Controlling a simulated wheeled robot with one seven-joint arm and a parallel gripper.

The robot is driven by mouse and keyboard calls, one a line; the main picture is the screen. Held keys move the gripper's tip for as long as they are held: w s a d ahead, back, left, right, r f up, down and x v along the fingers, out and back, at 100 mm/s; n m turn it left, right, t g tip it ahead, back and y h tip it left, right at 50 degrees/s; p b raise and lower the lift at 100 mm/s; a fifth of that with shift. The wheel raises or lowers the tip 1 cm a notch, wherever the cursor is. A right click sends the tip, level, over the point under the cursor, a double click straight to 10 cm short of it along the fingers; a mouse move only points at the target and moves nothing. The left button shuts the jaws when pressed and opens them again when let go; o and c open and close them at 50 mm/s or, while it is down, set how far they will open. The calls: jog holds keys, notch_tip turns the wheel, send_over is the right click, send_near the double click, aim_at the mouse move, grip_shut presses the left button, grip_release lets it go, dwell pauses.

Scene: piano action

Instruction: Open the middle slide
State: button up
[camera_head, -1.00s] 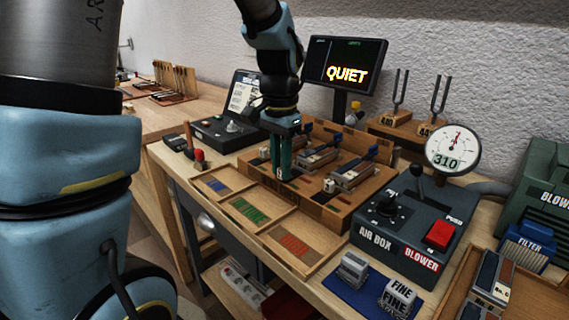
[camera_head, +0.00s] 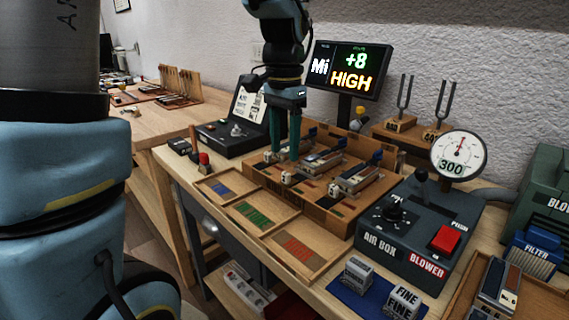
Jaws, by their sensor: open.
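The wooden tray (camera_head: 322,222) on the bench holds three metal reed units side by side, each with a small white knob at its front. The middle slide's white knob (camera_head: 287,177) is in plain view, just below my fingertips in the picture. The left knob (camera_head: 269,157) shows beside my left finger, and the right knob (camera_head: 334,190) is clear. My gripper (camera_head: 285,157) points down with its teal fingers parted and nothing between them. It hides part of the left and middle units. The display (camera_head: 346,68) reads "Mi +8 HIGH".
The air box (camera_head: 400,232) with a red blower button stands right of the tray, beside a gauge (camera_head: 458,155) reading 300. Shallow compartments with coloured strips lie in front. Tuning forks (camera_head: 404,103) stand behind. Weights rest on a blue mat (camera_head: 350,290).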

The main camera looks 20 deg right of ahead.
jog(key=shift+r, duration=2.3)
jog(key=s+a+f+n+p, duration=0.1)
jog(key=a+f+n, duration=0.4)
jog(key=a, duration=0.6)
jog(key=s+a+f+n+t+p, duration=0.1)
jog(key=a+f+n+p, duration=0.2)
jog(key=a, duration=0.8)
notch_tip(320, 180, down, 2)
jog(key=n, duration=0.3)
jog(key=shift+a+n+t, duration=0.2)
jog(key=shift+n+t, duration=0.1)
